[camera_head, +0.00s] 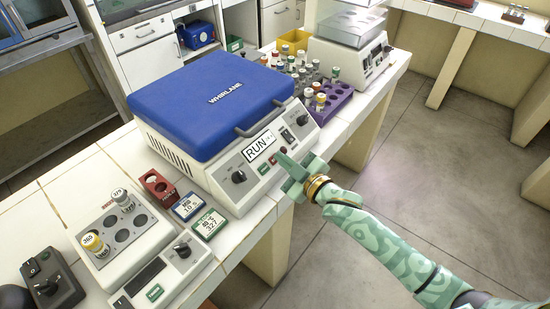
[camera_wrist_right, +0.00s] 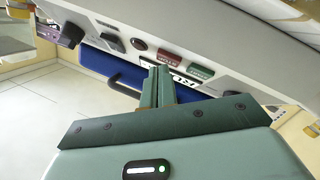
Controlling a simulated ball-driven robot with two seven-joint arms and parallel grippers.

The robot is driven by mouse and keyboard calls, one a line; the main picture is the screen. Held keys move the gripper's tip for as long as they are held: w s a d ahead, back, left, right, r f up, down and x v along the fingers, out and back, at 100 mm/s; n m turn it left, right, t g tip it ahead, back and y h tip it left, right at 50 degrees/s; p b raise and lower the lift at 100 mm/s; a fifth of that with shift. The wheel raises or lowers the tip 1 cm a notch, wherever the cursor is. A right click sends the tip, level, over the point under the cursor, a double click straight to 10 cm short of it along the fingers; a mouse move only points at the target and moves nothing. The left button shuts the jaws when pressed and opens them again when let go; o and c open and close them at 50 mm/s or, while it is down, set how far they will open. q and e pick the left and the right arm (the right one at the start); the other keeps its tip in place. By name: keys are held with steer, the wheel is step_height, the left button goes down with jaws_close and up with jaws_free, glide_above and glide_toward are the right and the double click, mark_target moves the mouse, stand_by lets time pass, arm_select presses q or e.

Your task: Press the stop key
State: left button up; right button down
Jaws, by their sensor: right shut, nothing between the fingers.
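The blue-lidded centrifuge (camera_head: 212,100) stands on the tiled bench, with its sloped front panel towards me and a display reading RUN (camera_head: 259,147). The red stop key (camera_wrist_right: 166,57) shows in the right wrist view, beside a green key (camera_wrist_right: 200,72), which is also in the head view (camera_head: 264,169). A dark red round button (camera_wrist_right: 139,44) sits on the stop key's other side. My right gripper (camera_head: 282,157) is shut and empty, its fingertips (camera_wrist_right: 160,70) at the panel close to the stop key. I cannot tell whether they touch it. My left gripper is not in view.
The floor on the right is clear.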

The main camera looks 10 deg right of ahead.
steer(key=shift+w+a+f, duration=0.1)
steer(key=shift+w+f, duration=0.05)
steer(key=shift+f, duration=0.05)
stand_by(0.3)
steer(key=shift+r, duration=0.1)
steer(key=shift+s+d+r+p, duration=0.3)
steer(key=shift+s+r+p, duration=0.15)
steer(key=shift+p, duration=0.35)
steer(key=r+p, duration=0.1)
steer(key=s+d+r+p, duration=0.1)
steer(key=p, duration=0.1)
steer(key=s+d+r+p, duration=0.1)
steer(key=r+p, duration=0.1)
steer(key=shift+s, duration=0.25)
steer(key=shift+f, duration=0.1)
stand_by(0.7)
